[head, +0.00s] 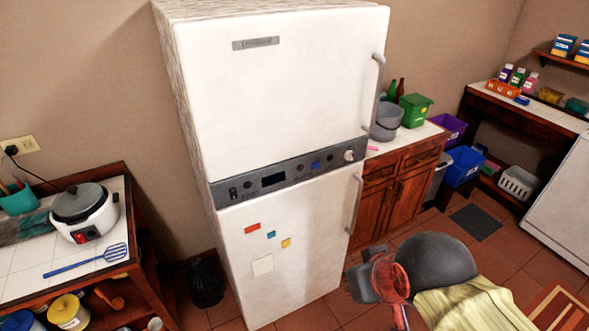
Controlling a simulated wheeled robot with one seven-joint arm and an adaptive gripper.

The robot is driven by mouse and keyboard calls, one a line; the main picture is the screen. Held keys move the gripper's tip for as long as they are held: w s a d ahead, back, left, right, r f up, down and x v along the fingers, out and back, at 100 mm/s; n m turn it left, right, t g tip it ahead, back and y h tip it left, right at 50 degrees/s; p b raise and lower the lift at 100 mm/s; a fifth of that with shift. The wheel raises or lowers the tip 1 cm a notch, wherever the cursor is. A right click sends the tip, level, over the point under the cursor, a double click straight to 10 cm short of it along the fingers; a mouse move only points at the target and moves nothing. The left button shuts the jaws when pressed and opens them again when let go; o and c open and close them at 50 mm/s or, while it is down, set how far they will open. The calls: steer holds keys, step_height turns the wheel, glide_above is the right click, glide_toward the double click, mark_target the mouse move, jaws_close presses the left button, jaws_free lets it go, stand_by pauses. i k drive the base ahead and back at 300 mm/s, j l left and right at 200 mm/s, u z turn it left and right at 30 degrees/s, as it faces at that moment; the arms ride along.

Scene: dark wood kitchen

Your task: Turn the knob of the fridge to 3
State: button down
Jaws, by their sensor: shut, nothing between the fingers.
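The white fridge (290,85) stands in the middle of the head view, with its upper and lower doors shut. A grey control panel (288,174) runs across it between the doors. A pale round knob (349,155) sits at the panel's right end, near the handles. The knob's markings and setting are too small to read. The panel also has a dark display (272,180) and several small controls. I cannot make out my gripper in this view, and nothing is seen touching the knob.
The upper door handle (378,95) and lower handle (355,203) stick out near the knob. A grey rounded object (440,262), a red fan-like object (390,280) and yellow cloth (470,307) occupy the lower right. A counter with a rice cooker (86,214) stands left.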

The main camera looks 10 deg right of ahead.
mark_target(348, 156)
steer(key=i+l+z, duration=0.1)
steer(key=l+z, duration=0.3)
steer(key=i+l+z, duration=0.15)
steer(key=z, duration=0.2)
steer(key=i+l+z, duration=0.2)
steer(key=z, duration=0.2)
